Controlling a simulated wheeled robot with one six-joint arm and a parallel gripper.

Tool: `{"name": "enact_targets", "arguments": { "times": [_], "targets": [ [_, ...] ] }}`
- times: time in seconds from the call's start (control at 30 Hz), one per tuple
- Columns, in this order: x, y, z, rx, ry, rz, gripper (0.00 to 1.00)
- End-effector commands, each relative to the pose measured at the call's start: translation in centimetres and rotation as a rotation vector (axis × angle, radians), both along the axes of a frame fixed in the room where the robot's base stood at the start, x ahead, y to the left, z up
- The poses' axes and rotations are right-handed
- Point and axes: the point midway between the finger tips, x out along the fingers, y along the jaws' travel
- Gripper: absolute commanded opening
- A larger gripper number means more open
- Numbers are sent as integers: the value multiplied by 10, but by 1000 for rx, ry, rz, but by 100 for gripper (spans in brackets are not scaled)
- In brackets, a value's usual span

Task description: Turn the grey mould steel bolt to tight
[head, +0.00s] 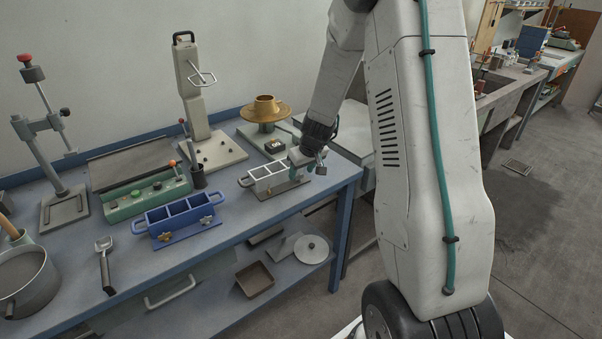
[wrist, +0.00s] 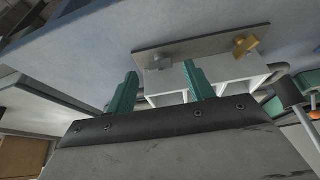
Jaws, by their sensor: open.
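The grey mould (head: 262,180) stands near the right end of the bench, a pale open-topped box with compartments on a flat base plate. It also shows in the wrist view (wrist: 228,68). Its grey steel bolt (wrist: 158,62) sits on the base plate (wrist: 200,45), beside the mould wall. A brass bolt (wrist: 246,44) sits farther right on the same plate. My gripper (wrist: 160,72) is open, its teal fingers apart, with the steel bolt in line with the gap between them. In the head view my gripper (head: 299,170) is at the mould's right end and hides the steel bolt.
Behind are a green device (head: 147,198), a grey upright press (head: 195,100) and a brass-coloured dish (head: 265,108). The bench's right edge is close to my gripper.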

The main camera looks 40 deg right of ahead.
Motion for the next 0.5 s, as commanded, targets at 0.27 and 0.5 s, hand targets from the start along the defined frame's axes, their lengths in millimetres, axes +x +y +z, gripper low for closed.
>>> {"name": "enact_targets", "arguments": {
  "times": [0.27, 0.5],
  "targets": [
    [6, 0, -15, 0, 0, 0, 53],
    [6, 0, -15, 0, 0, 0, 36]
  ]
}}
